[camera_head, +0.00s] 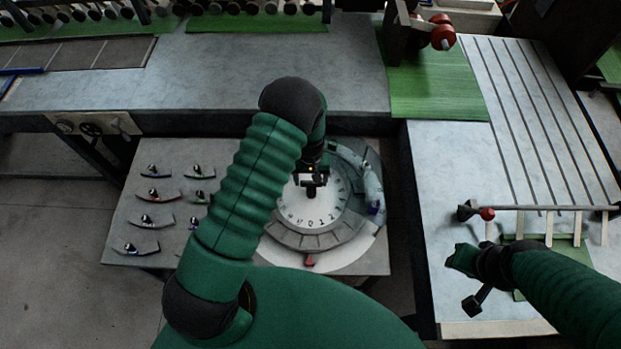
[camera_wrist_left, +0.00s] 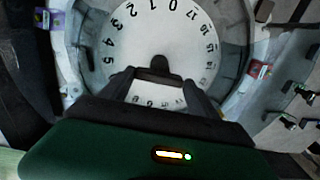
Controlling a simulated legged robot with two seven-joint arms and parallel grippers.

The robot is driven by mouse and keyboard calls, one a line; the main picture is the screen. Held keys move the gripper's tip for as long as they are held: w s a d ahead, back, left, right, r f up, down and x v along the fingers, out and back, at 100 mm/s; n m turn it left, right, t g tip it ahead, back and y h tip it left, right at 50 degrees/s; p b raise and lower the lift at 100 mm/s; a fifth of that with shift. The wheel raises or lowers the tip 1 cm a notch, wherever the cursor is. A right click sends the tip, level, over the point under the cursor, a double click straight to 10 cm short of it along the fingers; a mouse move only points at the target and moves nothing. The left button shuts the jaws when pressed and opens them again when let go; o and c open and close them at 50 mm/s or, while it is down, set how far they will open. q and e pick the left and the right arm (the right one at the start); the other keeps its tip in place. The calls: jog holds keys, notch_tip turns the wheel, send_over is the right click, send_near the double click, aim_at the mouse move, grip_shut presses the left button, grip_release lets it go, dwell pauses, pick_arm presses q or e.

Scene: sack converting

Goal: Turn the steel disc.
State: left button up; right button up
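The steel disc (camera_head: 322,209) is a pale round plate with black numbers around its rim. It lies inside a grey segmented ring (camera_head: 308,240) on the left bench. My left gripper (camera_head: 312,188) points down over the disc. In the left wrist view the disc (camera_wrist_left: 160,35) fills the upper middle, and my left gripper (camera_wrist_left: 160,80) has its two dark fingers spread at their bases. A small dark knob-like piece and crossbar show between the fingertips; I cannot tell whether they grip it. My right gripper (camera_head: 462,260) is over the right table, its fingers unclear.
A red tab (camera_head: 309,260) sits at the ring's front edge. Several small clamp-like parts (camera_head: 155,195) lie left of the ring. A bar with a red knob (camera_head: 487,214) crosses the right table. A green mat (camera_head: 437,85) lies at the back right.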

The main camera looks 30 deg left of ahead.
pick_arm(q)
jog(key=shift+w+a, duration=0.1)
jog(key=shift+c, duration=1.2)
jog(key=shift+d, duration=0.3)
jog(key=c, duration=0.7)
grip_shut()
jog(key=shift+a, duration=0.1)
pick_arm(e)
jog(key=shift+w+d, duration=0.1)
jog(key=shift+w, duration=0.1)
pick_arm(q)
jog(key=shift+m+b, duration=0.4)
jog(key=shift+m, duration=0.1)
pick_arm(e)
jog(key=shift+f, duration=0.45)
pick_arm(q)
jog(key=shift+m+b, duration=0.85)
jog(key=shift+m, duration=0.55)
jog(key=shift+m+b, duration=0.7)
jog(key=shift+m, duration=0.8)
pick_arm(e)
jog(key=shift+d+f, duration=0.15)
jog(key=shift+f, duration=1.45)
pick_arm(q)
jog(key=shift+m, duration=0.5)
pick_arm(e)
jog(key=shift+f, duration=0.2)
